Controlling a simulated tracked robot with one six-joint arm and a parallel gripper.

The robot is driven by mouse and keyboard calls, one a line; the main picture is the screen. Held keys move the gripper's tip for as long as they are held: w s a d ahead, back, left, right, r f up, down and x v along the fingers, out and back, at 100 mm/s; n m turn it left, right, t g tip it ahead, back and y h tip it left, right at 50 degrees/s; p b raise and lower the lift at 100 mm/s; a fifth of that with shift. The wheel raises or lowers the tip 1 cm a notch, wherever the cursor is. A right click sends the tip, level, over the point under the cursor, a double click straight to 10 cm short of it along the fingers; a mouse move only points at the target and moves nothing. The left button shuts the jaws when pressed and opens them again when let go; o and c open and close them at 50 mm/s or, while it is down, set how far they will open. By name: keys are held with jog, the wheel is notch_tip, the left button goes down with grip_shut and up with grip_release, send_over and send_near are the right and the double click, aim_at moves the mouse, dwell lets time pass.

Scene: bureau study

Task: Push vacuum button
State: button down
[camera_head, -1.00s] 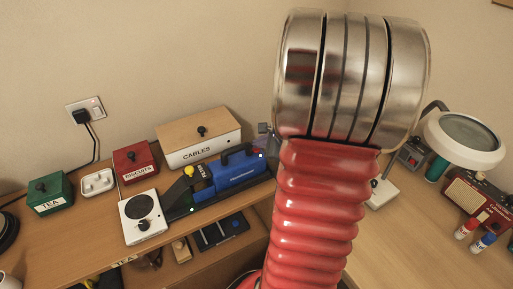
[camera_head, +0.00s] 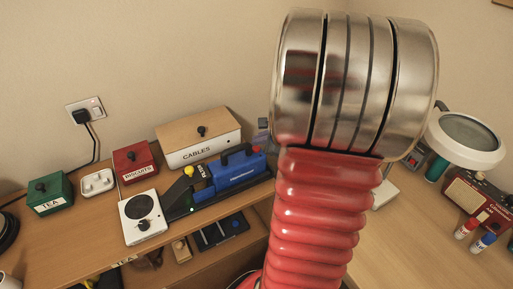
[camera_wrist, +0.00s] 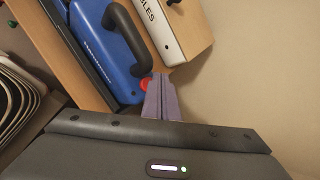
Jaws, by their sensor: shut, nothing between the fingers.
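The vacuum is a blue unit with a black handle (camera_head: 235,172) on the wooden desk, left of my arm in the head view. It also shows at the top of the wrist view (camera_wrist: 101,50). Its red button (camera_wrist: 146,84) is at the end nearest my gripper; a small red spot shows there in the head view (camera_head: 256,149). My gripper (camera_wrist: 161,79) is shut and empty, its purple-grey fingertips right beside the button and overlapping its edge in the picture. I cannot tell whether they touch it.
The CABLES box (camera_head: 199,148) stands behind the vacuum, close to the wall. A white hotplate (camera_head: 143,218), a red BISCUITS box (camera_head: 134,161) and a green TEA box (camera_head: 50,195) stand to the left. A magnifier lamp (camera_head: 465,140) and a radio (camera_head: 482,192) are at the right.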

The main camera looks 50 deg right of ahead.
aim_at(258, 150)
notch_tip(258, 150, up, 5)
jog(key=shift+r, duration=0.2)
dwell(0.5)
dwell(0.5)
jog(key=shift+a, duration=0.1)
jog(key=s+a+f+n+g+y, duration=0.1)
jog(key=s+a+n+g, duration=0.15)
jog(key=a+n, duration=0.5)
jog(key=s+a+n+g+y, duration=0.1)
jog(key=s+a+n+g, duration=0.1)
jog(key=s+a+n, duration=0.4)
jog(key=s+a+r+n, duration=0.1)
jog(key=a+r+n, duration=0.3)
jog(key=a+n, duration=0.3)
jog(key=a+r+n+h, duration=0.1)
jog(key=a+r+n, duration=0.2)
jog(key=a+n, duration=0.4)
jog(key=shift+s+a+r+n+t, duration=0.35)
jog(key=shift+a+t, duration=0.1)
jog(key=shift+a, duration=3)
